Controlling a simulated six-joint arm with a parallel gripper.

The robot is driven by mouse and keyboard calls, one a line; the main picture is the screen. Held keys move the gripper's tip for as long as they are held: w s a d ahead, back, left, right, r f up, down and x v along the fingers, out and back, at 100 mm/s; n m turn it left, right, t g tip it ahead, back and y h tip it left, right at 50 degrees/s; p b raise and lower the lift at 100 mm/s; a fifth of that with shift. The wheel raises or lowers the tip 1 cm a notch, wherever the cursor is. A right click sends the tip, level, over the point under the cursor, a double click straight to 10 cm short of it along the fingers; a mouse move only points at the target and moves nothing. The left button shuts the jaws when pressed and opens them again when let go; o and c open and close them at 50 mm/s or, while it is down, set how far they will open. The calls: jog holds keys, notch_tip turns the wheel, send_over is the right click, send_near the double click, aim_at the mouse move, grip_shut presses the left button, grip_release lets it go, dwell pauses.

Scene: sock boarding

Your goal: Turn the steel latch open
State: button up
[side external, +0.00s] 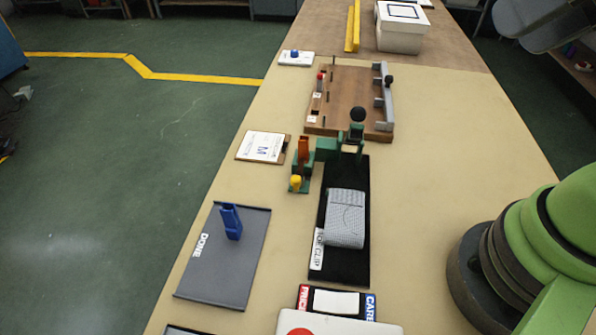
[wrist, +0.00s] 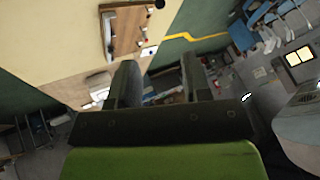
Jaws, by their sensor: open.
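A grey steel latch (side external: 379,102) with a black knob (side external: 389,79) lies along the right side of a brown wooden board (side external: 350,90) in the side external view. I cannot tell its exact turn position. The wooden board also shows at the top of the wrist view (wrist: 128,32), with a pale bar along its left edge and a dark knob (wrist: 159,4) at its upper right. My gripper (wrist: 159,66) is open and empty in the wrist view, its two dark fingers apart and well away from the board.
A black boarding base (side external: 340,265) holds a grey sock (side external: 345,218), with green clamp parts and a dark ball (side external: 358,115) at its far end. A grey DONE mat (side external: 215,275) with a blue piece lies left.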

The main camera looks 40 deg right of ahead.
jog(key=w+a+n+g, duration=0.1)
jog(key=w+a+g, duration=0.1)
jog(key=w, duration=0.4)
jog(key=n+g+h, duration=0.2)
jog(key=n+g, duration=0.2)
jog(key=g, duration=0.1)
send_over(296, 179)
notch_tip(296, 179, down, 16)
notch_tip(296, 179, down, 10)
jog(key=shift+w+f, duration=0.1)
grip_shut()
